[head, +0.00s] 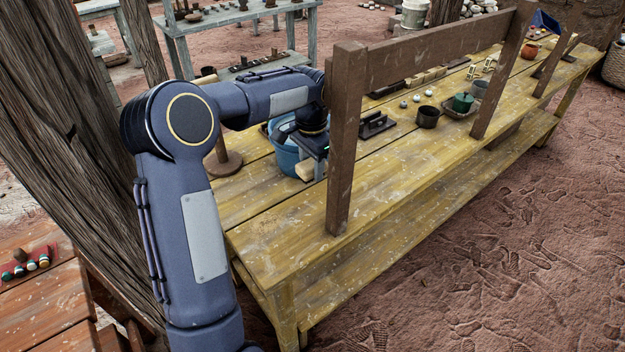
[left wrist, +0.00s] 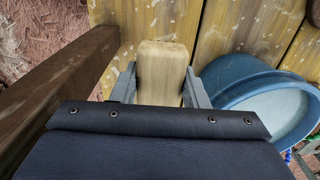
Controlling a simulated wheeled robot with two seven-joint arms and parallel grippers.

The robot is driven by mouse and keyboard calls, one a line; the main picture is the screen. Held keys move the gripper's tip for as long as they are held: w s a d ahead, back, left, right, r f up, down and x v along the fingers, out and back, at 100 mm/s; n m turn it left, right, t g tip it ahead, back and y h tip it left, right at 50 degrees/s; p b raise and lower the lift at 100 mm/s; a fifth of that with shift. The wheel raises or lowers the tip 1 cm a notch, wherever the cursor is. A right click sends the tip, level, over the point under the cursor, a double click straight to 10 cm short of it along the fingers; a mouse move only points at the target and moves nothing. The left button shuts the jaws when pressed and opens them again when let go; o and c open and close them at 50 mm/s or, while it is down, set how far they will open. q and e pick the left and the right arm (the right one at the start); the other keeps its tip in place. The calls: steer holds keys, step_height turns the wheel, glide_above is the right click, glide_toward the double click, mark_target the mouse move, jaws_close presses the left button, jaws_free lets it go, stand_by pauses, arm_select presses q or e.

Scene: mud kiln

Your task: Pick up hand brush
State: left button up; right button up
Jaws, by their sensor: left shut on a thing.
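The hand brush shows in the left wrist view as a pale wooden block (left wrist: 162,62) with a rounded end, between the two grey fingers of my left gripper (left wrist: 160,90). No bristles show. In the head view, the left gripper (head: 312,172) is low over the near left part of the yellow wooden table (head: 290,225), with a small pale bit of the brush (head: 304,171) at its fingers. The gripper is shut on it. I cannot tell whether the brush touches the table. My right gripper is out of view.
A blue tub (head: 284,158) stands right beside the gripper. A brown wooden post (head: 345,150) with a crossbar rises close on the other side. A dark cup (head: 428,117), a green pot (head: 462,102) and small items stand farther along. The table's near corner is clear.

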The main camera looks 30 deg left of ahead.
arm_select(q)
steer(key=s+a+b, duration=0.1)
steer(key=s+a, duration=0.2)
steer(key=s, duration=0.6)
steer(key=s+a+b, duration=0.1)
steer(key=s+a, duration=0.3)
steer(key=s, duration=0.5)
steer(key=shift+a+f+b, duration=0.2)
steer(key=shift+b, duration=0.2)
